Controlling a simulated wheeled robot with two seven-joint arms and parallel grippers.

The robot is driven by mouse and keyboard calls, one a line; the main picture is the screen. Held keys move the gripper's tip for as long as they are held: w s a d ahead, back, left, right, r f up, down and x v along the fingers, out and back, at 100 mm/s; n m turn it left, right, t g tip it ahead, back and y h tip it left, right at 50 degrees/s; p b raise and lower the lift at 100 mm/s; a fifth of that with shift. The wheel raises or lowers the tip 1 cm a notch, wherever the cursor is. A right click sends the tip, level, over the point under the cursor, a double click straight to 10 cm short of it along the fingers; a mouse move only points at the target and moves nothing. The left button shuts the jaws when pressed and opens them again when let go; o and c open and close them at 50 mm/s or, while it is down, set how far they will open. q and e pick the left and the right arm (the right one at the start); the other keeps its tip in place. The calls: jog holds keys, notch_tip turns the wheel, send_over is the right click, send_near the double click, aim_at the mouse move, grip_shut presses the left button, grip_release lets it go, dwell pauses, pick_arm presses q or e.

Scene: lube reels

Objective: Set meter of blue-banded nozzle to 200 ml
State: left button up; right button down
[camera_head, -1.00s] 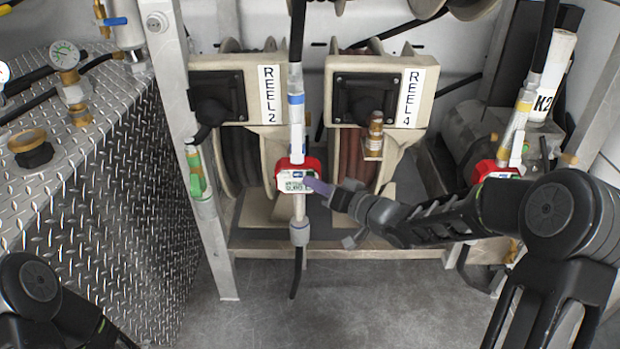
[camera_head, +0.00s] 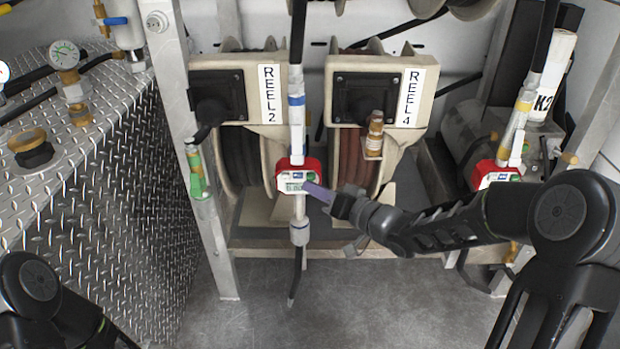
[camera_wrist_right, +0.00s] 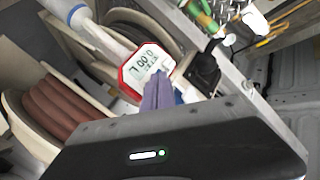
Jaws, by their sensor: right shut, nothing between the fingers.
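The blue-banded nozzle hangs upright in front of the reels, with a blue band (camera_head: 296,99) on its white upper part. Its red-rimmed meter (camera_head: 285,181) has a small display and a green button (camera_head: 312,177) at its right. In the right wrist view the meter (camera_wrist_right: 140,63) appears upside down; its display seems to read 0.00 L. My right gripper (camera_head: 310,189) is shut and empty, its purple fingertips at the meter's lower right, just below the green button. The fingertips (camera_wrist_right: 158,82) overlap the meter's edge in the wrist view; contact cannot be told. My left gripper is out of view.
A second red meter (camera_head: 488,173) on a yellow-banded nozzle hangs at the right, near my right arm. Reel 2 (camera_head: 222,95) and Reel 4 (camera_head: 400,85) stand behind. Floor in front is clear.

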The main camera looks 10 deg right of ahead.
jog(key=shift+s, duration=0.1)
jog(key=s, duration=0.2)
jog(key=s+a, duration=0.1)
jog(key=s, duration=0.1)
jog(key=shift+s+a, duration=0.1)
jog(key=shift+s, duration=0.25)
dwell(0.4)
